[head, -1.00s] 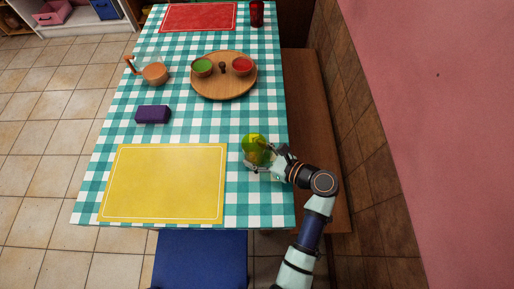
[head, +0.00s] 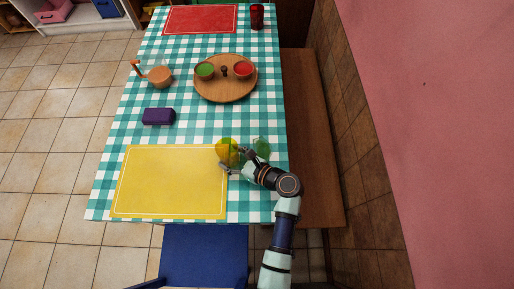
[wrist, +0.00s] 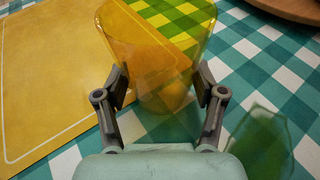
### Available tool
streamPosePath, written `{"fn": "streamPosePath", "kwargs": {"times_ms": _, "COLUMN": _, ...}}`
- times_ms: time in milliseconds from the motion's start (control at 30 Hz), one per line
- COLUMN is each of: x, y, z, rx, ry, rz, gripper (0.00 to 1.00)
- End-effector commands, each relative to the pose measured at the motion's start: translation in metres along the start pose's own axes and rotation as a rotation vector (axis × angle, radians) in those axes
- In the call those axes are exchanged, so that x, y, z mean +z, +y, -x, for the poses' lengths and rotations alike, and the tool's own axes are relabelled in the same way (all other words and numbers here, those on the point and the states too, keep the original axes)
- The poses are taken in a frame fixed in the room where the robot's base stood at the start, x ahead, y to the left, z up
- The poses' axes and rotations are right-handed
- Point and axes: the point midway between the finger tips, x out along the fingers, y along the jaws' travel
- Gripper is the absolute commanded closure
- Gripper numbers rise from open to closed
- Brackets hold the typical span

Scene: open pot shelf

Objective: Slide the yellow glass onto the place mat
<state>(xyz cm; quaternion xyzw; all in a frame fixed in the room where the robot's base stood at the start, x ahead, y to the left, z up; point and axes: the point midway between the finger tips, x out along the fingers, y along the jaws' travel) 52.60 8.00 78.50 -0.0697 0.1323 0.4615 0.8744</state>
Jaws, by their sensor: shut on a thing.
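The yellow glass (head: 227,152) is see-through and stands upright at the far right corner of the yellow place mat (head: 170,183). In the wrist view the glass (wrist: 155,60) fills the space between my fingers, and the mat (wrist: 45,70) lies to its left, its edge showing through the glass. The base seems to overlap the mat's edge; how much rests on it I cannot tell. My gripper (head: 230,165) is shut on the glass from the near right side. It also shows in the wrist view (wrist: 160,92), one finger on each side.
A green translucent shape (head: 262,147) is on the checked tablecloth right of the glass. A purple box (head: 158,116), a round wooden board (head: 225,92) with bowls, and an orange-filled jug (head: 160,77) stand farther back. The mat is bare. A blue chair (head: 205,255) is in front.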

Motion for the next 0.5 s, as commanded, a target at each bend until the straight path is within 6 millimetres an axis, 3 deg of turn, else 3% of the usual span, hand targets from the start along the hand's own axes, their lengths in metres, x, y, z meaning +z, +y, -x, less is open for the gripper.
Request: {"fn": "streamPosePath", "kwargs": {"times_ms": 500, "x": 0.012, "y": 0.028, "z": -0.032, "rx": 0.001, "ry": 0.0, "rz": 0.0, "gripper": 0.51}}
